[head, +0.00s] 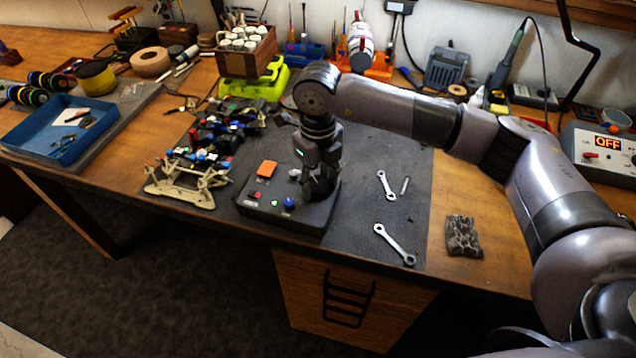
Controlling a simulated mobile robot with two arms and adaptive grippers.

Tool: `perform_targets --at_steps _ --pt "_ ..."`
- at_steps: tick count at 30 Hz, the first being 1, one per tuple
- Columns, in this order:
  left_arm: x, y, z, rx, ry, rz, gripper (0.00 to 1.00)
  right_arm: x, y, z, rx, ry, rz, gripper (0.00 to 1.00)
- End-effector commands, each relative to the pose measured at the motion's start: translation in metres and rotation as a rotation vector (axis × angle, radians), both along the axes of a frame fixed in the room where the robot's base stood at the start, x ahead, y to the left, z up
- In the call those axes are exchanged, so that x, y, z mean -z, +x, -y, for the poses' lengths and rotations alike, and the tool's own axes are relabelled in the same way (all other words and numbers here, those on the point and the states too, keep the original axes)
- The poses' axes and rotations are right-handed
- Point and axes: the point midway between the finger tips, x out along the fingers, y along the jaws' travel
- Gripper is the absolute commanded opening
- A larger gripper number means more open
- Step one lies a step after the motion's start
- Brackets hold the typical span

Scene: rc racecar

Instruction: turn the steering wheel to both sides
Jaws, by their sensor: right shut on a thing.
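A dark control box (259,208) lies on the grey mat, with an orange piece, a grey knob, a blue knob and small red and green buttons on top. My right gripper (318,192) points down over the box's right side. It is shut on what seems to be the steering wheel, which the dark fingers hide almost wholly. The wheel's angle cannot be told. The RC racecar (189,178), with a pale front frame and dark, blue and red parts, stands on the mat left of the box. My left gripper is not in view.
Wrenches (394,245) and a dark block (463,236) lie right of the box. A blue tray (47,126) is at the left. Behind are a yellow-green stand (255,84) with a wooden crate (246,58) on it. A box showing OFF (600,153) stands far right.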

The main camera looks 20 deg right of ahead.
Motion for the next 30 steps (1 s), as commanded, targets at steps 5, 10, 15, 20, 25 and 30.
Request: perform_targets --at_steps 5,10,15,20,25,30 --pt "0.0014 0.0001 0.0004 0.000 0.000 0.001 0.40 -0.0001 0.0000 0.0005 -0.011 -0.001 0.000 0.14" --pt "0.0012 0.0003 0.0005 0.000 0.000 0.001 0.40 -0.0003 0.0000 0.0004 -0.010 -0.001 0.000 0.14" --pt "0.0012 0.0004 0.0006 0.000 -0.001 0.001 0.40 -0.0003 0.0001 0.0005 -0.010 -0.001 0.000 0.46" --pt "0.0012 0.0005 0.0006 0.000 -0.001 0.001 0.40 -0.0002 0.0001 0.0004 -0.009 -0.001 0.000 0.56" --pt "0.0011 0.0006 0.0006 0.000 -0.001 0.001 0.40 -0.0002 0.0000 0.0003 -0.009 0.000 0.000 0.62" --pt "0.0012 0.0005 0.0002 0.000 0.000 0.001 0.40 -0.0002 0.0001 0.0002 -0.009 0.000 0.000 0.62"
